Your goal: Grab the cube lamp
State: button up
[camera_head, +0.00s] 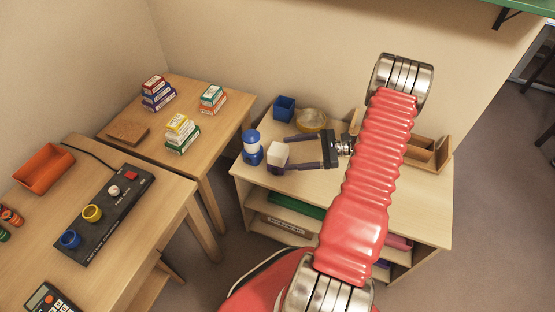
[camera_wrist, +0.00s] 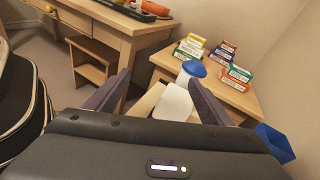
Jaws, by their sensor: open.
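The cube lamp is a small white rounded cube (camera_head: 278,153) near the left edge of the shelf unit's top. In the wrist view the white cube (camera_wrist: 174,103) shows between the two dark fingers, nearer the right one. My gripper (camera_head: 288,154) is open, pointing left, with its fingertips on either side of the cube in the head view. The open fingers also show in the wrist view (camera_wrist: 160,77). I cannot tell whether either finger touches the cube.
A blue-and-white cylindrical lamp (camera_head: 252,149) stands just beyond the cube; its blue top (camera_wrist: 193,69) shows in the wrist view. A blue cup (camera_head: 284,108) and a yellowish round dish (camera_head: 311,119) stand behind. Tables with stacked boxes (camera_head: 182,133) are left.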

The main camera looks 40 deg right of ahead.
aim_at(286, 159)
jog(key=s+d+f+m+t, duration=0.1)
jog(key=d+f+m, duration=0.1)
jog(key=f, duration=0.1)
jog(key=s+d+f+m+t+h, duration=0.1)
jog(key=d+f+m+t, duration=0.1)
jog(key=f, duration=0.1)
jog(key=s+d+f+m+t+h, duration=0.1)
jog(key=s+d+f+t, duration=0.1)
jog(key=f, duration=0.1)
jog(key=shift+d+m, duration=0.35)
jog(key=shift+m, duration=0.05)
jog(key=shift+x, duration=4.35)
jog(key=shift+w, duration=0.1)
jog(key=shift+x, duration=2.5)
jog(key=shift+d, duration=0.1)
jog(key=shift+c, duration=0.3)
jog(key=c, duration=1.2)
